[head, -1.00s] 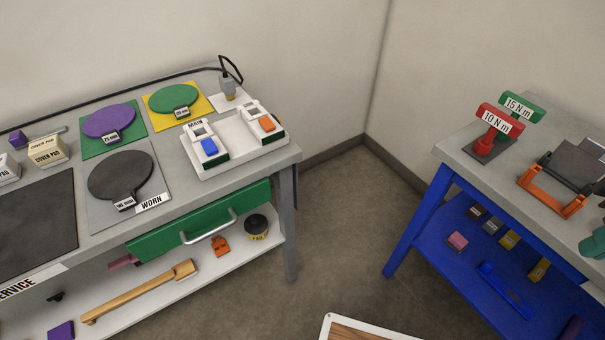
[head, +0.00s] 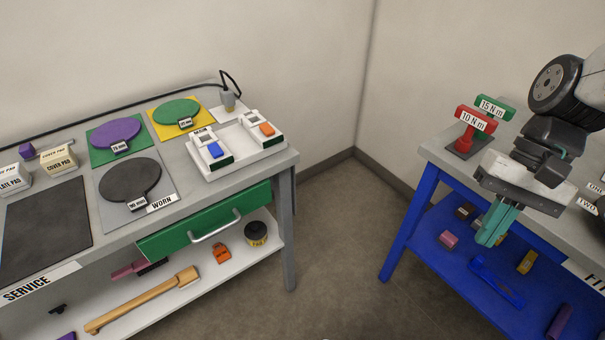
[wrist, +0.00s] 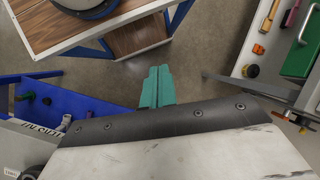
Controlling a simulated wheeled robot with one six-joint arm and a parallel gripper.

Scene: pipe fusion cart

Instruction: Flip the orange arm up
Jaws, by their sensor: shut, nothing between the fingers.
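My gripper (head: 490,240) has teal fingers that are together and empty, pointing down in front of the bench's front edge. The teal fingers also show in the wrist view (wrist: 159,72), side by side with nothing between them. I cannot tell how far they are from the orange arm.
Red 10 N m (head: 475,120) and green 15 N m (head: 495,107) labelled tools stand on the bench left of my gripper. The lower blue shelf holds small blocks. A wooden-topped cart (wrist: 120,35) shows in the wrist view. Floor between the benches is clear.

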